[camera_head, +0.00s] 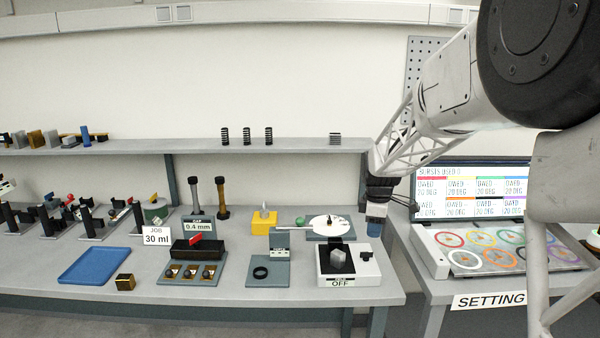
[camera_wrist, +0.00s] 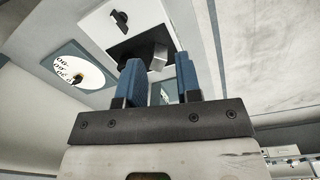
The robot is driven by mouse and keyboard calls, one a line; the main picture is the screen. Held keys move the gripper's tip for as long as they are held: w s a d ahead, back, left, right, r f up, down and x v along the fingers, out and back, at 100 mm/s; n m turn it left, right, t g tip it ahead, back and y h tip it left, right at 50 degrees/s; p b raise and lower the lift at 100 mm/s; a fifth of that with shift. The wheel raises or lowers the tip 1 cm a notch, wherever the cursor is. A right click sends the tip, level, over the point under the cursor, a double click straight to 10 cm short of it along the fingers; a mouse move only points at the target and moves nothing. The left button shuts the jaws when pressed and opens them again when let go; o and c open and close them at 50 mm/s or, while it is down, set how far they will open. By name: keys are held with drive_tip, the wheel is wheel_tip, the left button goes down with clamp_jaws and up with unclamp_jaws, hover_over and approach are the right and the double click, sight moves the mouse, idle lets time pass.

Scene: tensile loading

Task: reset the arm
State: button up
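My arm reaches in from the upper right in the head view.
A white dial (camera_head: 328,223) stands behind the device. Springs (camera_head: 247,135) stand on the shelf. A screen (camera_head: 470,190) and coloured rings (camera_head: 490,247) are at right.

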drive_tip(key=s+a+r+m, duration=0.1)
drive_tip(key=s+r+m, duration=0.35)
drive_tip(key=s, duration=0.65)
drive_tip(key=s+a+m+t, duration=0.2)
drive_tip(key=s+m, duration=0.8)
drive_tip(key=s, duration=2.3)
drive_tip(key=shift+r+m, duration=0.3)
drive_tip(key=shift+m, duration=0.05)
